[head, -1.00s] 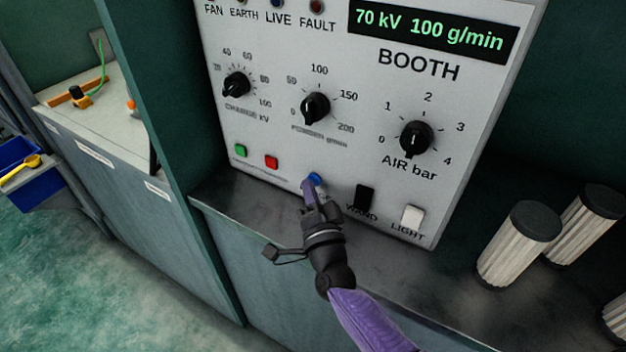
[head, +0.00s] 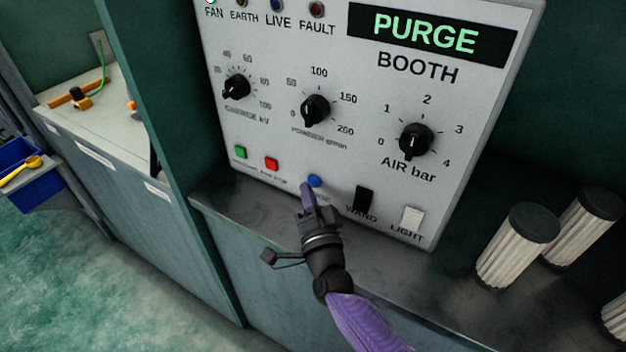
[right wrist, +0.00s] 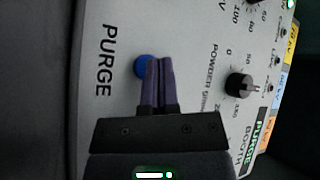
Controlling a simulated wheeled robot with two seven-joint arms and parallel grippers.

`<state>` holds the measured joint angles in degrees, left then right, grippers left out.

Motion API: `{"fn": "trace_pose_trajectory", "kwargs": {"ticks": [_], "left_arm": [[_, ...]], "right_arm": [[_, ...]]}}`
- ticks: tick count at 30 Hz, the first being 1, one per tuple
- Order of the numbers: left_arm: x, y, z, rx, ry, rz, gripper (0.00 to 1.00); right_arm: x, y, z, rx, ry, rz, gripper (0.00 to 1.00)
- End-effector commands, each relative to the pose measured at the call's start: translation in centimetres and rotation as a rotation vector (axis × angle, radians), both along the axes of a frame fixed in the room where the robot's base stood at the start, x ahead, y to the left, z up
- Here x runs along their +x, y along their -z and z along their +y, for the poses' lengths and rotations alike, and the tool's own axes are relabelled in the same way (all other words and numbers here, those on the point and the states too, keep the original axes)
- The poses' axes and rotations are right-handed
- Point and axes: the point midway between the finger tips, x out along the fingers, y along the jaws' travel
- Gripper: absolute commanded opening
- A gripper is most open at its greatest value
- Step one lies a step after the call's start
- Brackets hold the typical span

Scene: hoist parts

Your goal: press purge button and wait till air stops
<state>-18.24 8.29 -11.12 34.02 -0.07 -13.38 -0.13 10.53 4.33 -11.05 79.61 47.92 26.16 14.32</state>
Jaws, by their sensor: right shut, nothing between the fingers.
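The blue purge button (head: 314,181) is on the lower part of the grey booth panel (head: 360,155). In the right wrist view the button (right wrist: 141,66) sits beside the word PURGE, partly hidden behind my fingers. My right gripper (head: 307,188) is shut and empty, its purple fingertips just left of and below the button in the head view. In the right wrist view the fingertips (right wrist: 158,62) overlap the button's edge; whether they touch it I cannot tell. The panel display (head: 425,34) reads PURGE in green. My left gripper is not in view.
Green (head: 240,152) and red (head: 271,163) buttons are left of the blue one; black WAND (head: 364,199) and white LIGHT (head: 412,216) switches are right. Pleated filter cylinders (head: 518,245) stand on the ledge at right. A blue bin (head: 28,180) is at far left.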

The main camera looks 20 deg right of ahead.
Motion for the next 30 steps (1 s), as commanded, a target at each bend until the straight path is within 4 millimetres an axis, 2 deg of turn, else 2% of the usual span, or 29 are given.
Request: {"fn": "trace_pose_trajectory", "kwargs": {"ticks": [14,30], "left_arm": [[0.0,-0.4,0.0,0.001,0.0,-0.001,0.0],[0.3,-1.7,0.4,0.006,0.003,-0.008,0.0]], "right_arm": [[-0.5,-0.1,0.7,0.0,-0.002,0.001,0.0],[-3.4,-0.1,4.4,0.0,-0.001,0.001,0.0]]}}
